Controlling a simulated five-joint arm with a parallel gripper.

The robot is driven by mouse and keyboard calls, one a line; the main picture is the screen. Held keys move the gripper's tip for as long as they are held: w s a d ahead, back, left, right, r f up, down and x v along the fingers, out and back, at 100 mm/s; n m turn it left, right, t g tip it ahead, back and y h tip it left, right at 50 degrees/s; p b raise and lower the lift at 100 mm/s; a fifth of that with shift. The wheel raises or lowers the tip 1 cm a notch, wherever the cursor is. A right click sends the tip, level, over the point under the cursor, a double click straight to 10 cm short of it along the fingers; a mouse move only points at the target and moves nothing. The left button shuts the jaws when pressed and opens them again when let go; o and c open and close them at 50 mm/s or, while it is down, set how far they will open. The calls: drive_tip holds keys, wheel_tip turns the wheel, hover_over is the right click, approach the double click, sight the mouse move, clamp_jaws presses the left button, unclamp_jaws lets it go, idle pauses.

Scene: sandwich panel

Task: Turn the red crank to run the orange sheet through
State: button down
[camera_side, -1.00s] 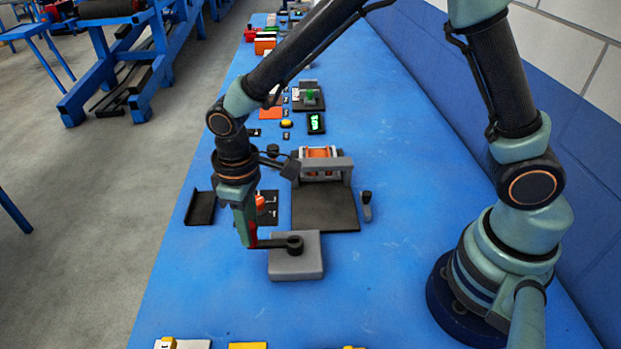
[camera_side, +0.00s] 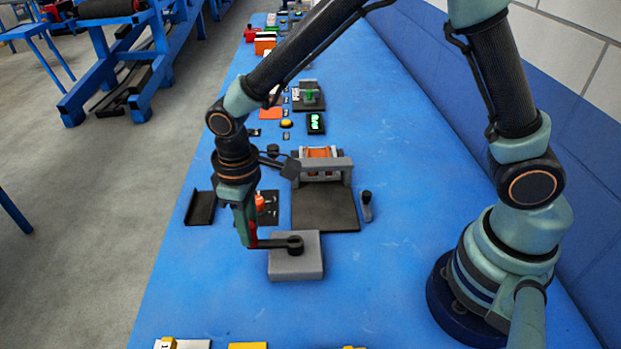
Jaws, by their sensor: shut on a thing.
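The red crank handle (camera_side: 253,237) stands at the left end of a black crank arm (camera_side: 272,243). The crank arm turns on a grey block (camera_side: 297,266) on the blue bench. My gripper (camera_side: 247,238) points down and is shut on the red handle, which it mostly hides. Behind the block is a roller machine (camera_side: 345,170) with a black plate (camera_side: 325,208) in front of it. An orange sheet (camera_side: 318,152) shows at the rollers, partly hidden by the grey frame.
A black tray (camera_side: 200,208) lies left of my gripper, and a dark panel with an orange part (camera_side: 261,202) is partly hidden behind it. A small black-topped lever (camera_side: 366,203) stands right of the plate. The bench is clear right of the block.

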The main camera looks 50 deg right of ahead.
drive_tip(key=shift+s+a+n, duration=0.1)
drive_tip(key=shift+a+n, duration=0.05)
drive_tip(key=shift+n, duration=0.15)
drive_tip(key=s+n, duration=1)
drive_tip(key=n, duration=0.6)
drive_tip(key=s+d+n, duration=0.2)
drive_tip(key=d+n, duration=0.7)
drive_tip(key=n, duration=0.7)
drive_tip(key=shift+d, duration=0.35)
idle(0.3)
drive_tip(key=c, duration=0.7)
unclamp_jaws()
